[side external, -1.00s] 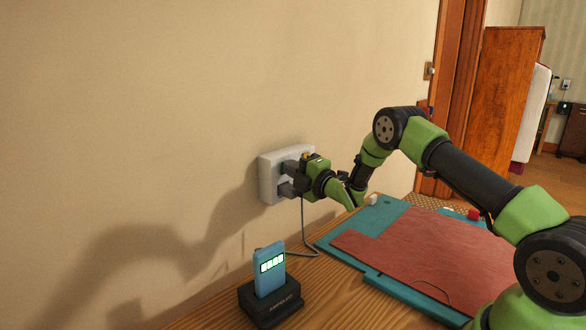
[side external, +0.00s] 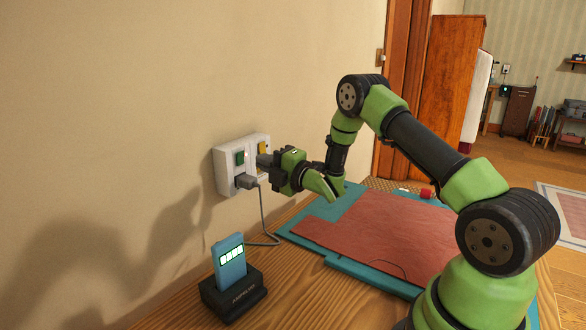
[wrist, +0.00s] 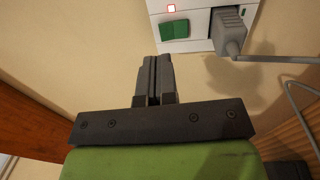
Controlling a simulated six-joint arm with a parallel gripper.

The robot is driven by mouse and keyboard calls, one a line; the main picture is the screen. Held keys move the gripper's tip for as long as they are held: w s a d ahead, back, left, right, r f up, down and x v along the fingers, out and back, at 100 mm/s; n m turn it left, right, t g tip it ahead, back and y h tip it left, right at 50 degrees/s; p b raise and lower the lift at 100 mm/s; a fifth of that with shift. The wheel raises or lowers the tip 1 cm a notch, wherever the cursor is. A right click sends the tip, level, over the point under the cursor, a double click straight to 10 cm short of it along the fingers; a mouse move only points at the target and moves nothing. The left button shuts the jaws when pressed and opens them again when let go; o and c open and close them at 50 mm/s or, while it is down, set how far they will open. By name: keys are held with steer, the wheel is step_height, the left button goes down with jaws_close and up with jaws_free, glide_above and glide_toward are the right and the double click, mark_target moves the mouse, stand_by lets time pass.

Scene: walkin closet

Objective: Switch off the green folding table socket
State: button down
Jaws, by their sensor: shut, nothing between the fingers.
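A white double wall socket (side external: 222,180) is on the beige wall, with a green switch (side external: 239,157) on its left and a yellow switch (side external: 262,148) on its right. A grey plug (side external: 246,181) sits below the green switch. The wrist view shows the green switch (wrist: 174,30), a red-lit indicator (wrist: 171,8) beside it and the plug (wrist: 229,30). My gripper (side external: 262,161) is shut and empty, in front of the plate's right part. In the wrist view its fingertips (wrist: 153,58) point towards the plate, apart from the green switch.
The plug's grey cable (side external: 262,220) runs to a black charging dock (side external: 233,296) holding a blue device (side external: 230,262) with a lit display. A teal mat (side external: 300,230) and a reddish sheet (side external: 370,235) lie on the wooden table. The wall is close behind the socket.

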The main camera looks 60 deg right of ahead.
mark_target(241, 155)
steer(key=s, duration=0.8)
steer(key=shift+s+r, duration=0.15)
steer(key=shift+s, duration=0.05)
step_height(241, 155, down, 2)
steer(key=shift+s+a+f, duration=0.1)
steer(key=shift+a+f, duration=0.05)
steer(key=shift+f, duration=0.05)
steer(key=w, duration=0.4)
steer(key=w+r, duration=0.1)
steer(key=w, duration=0.9)
steer(key=shift+r, duration=0.35)
